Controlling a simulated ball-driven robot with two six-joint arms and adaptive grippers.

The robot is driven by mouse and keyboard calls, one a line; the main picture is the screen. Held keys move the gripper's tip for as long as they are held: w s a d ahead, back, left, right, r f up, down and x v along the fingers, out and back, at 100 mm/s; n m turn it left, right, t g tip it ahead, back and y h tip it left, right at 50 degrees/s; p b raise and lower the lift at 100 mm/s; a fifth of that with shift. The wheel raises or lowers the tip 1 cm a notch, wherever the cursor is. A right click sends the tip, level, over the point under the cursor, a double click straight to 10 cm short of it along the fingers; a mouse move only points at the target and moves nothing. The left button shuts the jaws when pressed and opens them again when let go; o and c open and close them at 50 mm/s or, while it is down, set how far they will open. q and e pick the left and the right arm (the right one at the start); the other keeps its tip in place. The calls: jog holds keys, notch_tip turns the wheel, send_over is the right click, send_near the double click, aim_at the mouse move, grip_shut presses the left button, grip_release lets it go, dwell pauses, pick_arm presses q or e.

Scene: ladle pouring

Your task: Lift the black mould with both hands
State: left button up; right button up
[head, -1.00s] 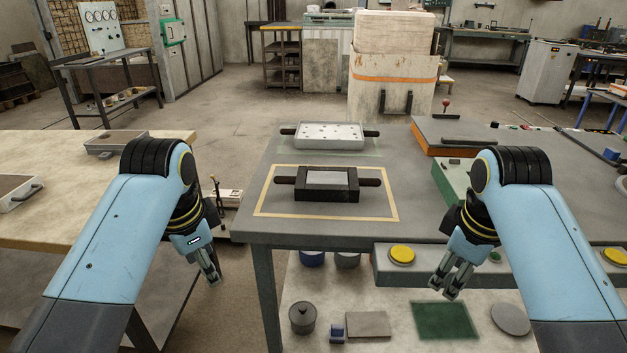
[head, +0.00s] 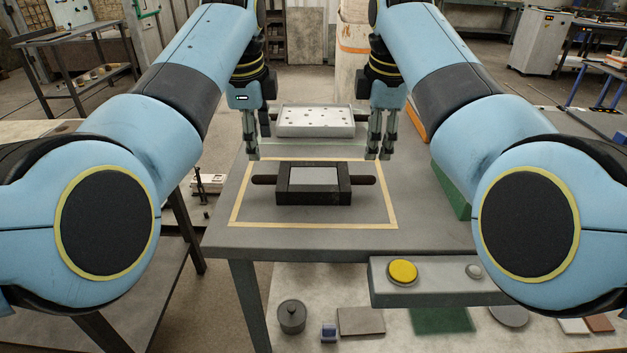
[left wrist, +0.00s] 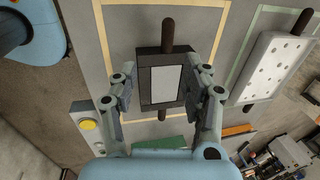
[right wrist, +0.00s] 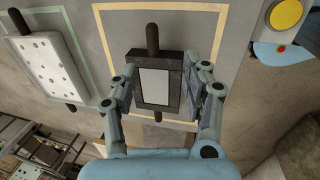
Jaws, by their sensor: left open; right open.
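The black mould (head: 313,195) lies flat inside a yellow taped rectangle on the grey table. It has a pale grey panel on top and a dark round handle at each end. It also shows in the left wrist view (left wrist: 144,81) and the right wrist view (right wrist: 137,81). My left gripper (head: 258,150) is open, pointing down above the left handle. My right gripper (head: 379,150) is open, pointing down above the right handle. Neither gripper touches the mould; both look empty.
A white mould with holes (head: 314,122) stands behind the black one, close beyond my grippers. A yellow button (head: 402,271) sits on a box at the table's front edge. A green block (head: 450,185) is to the right, partly behind my arm.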

pick_arm(q)
send_over(264, 176)
jog(key=f, duration=0.5)
jog(key=shift+s+f, duration=0.25)
jog(key=shift+s, duration=0.05)
pick_arm(e)
send_over(367, 176)
jog(key=f, duration=0.5)
jog(key=shift+s+d+f, duration=0.1)
jog(key=shift+s+f, duration=0.1)
jog(key=shift+s, duration=0.15)
pick_arm(q)
jog(key=x, duration=0.5)
jog(key=shift+s+f, duration=0.1)
jog(key=shift+f, duration=0.15)
pick_arm(e)
jog(key=x, duration=0.5)
jog(key=shift+s+f, duration=0.1)
jog(key=shift+f, duration=0.2)
pick_arm(q)
jog(key=shift+s+f, duration=0.15)
jog(key=shift+f, duration=0.1)
pick_arm(e)
jog(key=shift+s+f, duration=0.1)
jog(key=shift+f, duration=0.15)
pick_arm(q)
jog(key=shift+c, duration=0.3)
pick_arm(e)
jog(key=shift+c, duration=0.3)
